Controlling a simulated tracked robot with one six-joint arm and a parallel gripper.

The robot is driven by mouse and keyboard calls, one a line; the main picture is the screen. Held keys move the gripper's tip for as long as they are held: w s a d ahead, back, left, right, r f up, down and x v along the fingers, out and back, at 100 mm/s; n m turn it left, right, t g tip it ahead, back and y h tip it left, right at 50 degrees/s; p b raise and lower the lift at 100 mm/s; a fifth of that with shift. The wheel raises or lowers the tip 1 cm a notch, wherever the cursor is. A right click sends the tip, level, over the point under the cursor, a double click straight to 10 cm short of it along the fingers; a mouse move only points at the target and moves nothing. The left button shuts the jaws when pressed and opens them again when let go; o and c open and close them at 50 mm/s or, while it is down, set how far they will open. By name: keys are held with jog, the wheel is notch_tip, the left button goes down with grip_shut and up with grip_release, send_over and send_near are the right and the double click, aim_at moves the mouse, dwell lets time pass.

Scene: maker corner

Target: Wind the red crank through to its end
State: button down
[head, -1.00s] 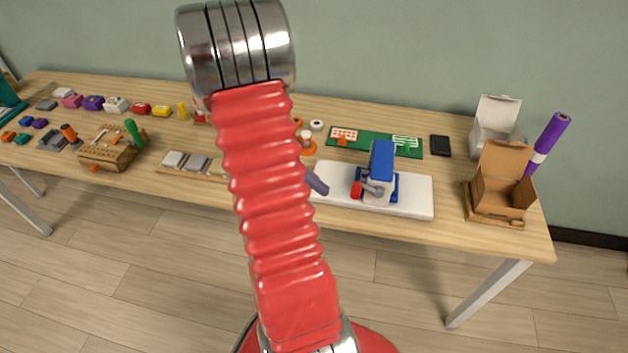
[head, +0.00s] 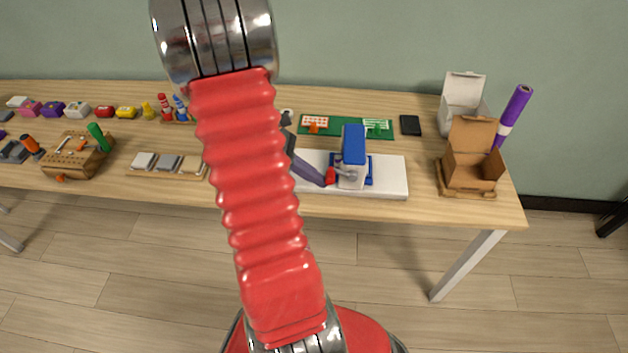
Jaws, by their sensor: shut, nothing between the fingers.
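The red crank (head: 330,176) is a small red grip on the lower left of a blue-topped machine (head: 353,146), joined to it by a grey crank arm. The machine has a pale body and blue feet and stands on a white board (head: 390,187). My gripper (head: 320,179) is a dark grey shape reaching in from the left, its tip right beside the red grip. It is shut with nothing held. I cannot tell whether the tip touches the grip. My red arm hides the left end of the board.
Behind the machine lie a green mat (head: 346,132) and a black slab (head: 410,125). To the right stand an open cardboard box (head: 471,172), a white box (head: 464,97) and a purple roll (head: 513,113). Bare tabletop lies between board and cardboard box.

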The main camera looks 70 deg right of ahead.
jog(key=shift+s+d+r, duration=0.1)
jog(key=shift+s+r, duration=0.1)
jog(key=shift+r, duration=0.3)
jog(key=shift+s+r, duration=0.15)
jog(key=shift+r, duration=0.3)
jog(key=w+f+v, duration=0.1)
jog(key=v, duration=0.8)
jog(key=shift+a, duration=0.2)
dwell(0.4)
jog(key=shift+w, duration=0.2)
